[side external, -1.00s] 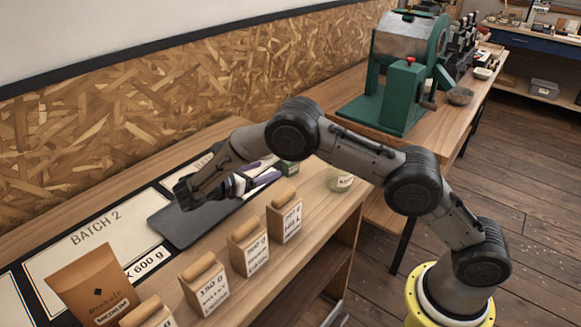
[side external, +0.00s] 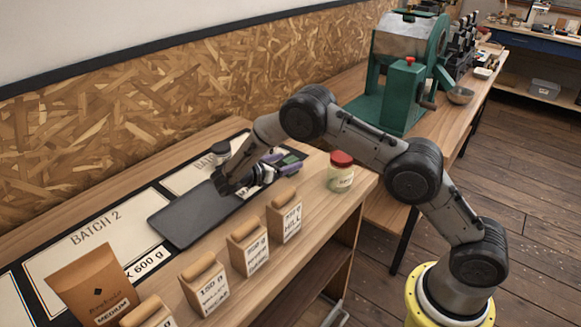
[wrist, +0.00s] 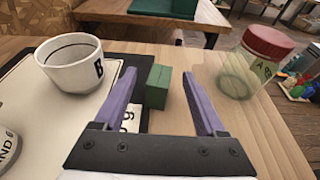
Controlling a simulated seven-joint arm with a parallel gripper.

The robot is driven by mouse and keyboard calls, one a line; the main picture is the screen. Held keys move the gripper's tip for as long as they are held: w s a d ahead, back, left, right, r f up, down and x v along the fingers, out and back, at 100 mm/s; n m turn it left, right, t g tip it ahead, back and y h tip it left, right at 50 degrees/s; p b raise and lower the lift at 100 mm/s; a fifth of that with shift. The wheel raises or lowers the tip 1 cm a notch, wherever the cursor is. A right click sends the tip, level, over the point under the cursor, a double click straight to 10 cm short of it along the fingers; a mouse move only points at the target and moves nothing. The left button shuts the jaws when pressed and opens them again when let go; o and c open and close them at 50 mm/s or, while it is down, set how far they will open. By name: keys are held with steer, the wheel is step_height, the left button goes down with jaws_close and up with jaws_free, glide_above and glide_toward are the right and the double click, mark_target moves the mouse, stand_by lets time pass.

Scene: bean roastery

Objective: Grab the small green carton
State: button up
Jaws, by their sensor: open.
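The small green carton (wrist: 158,86) stands upright on the wooden bench in the wrist view, by the edge of a dark-bordered board. My gripper (wrist: 160,75) is open, with its two purple fingers on either side of the carton in that picture. There is a gap between the carton and each finger. In the side external view my gripper (side external: 284,162) is low over the bench, and only a little green of the carton shows at its fingers. I cannot tell exactly how deep the carton sits between them.
A red-lidded glass jar (side external: 341,172) stands to the right of my gripper. A white cup marked B (wrist: 70,66) is to the left in the wrist view.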

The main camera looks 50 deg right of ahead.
jaws_close()
steer(key=shift+r, duration=0.1)
stand_by(0.4)
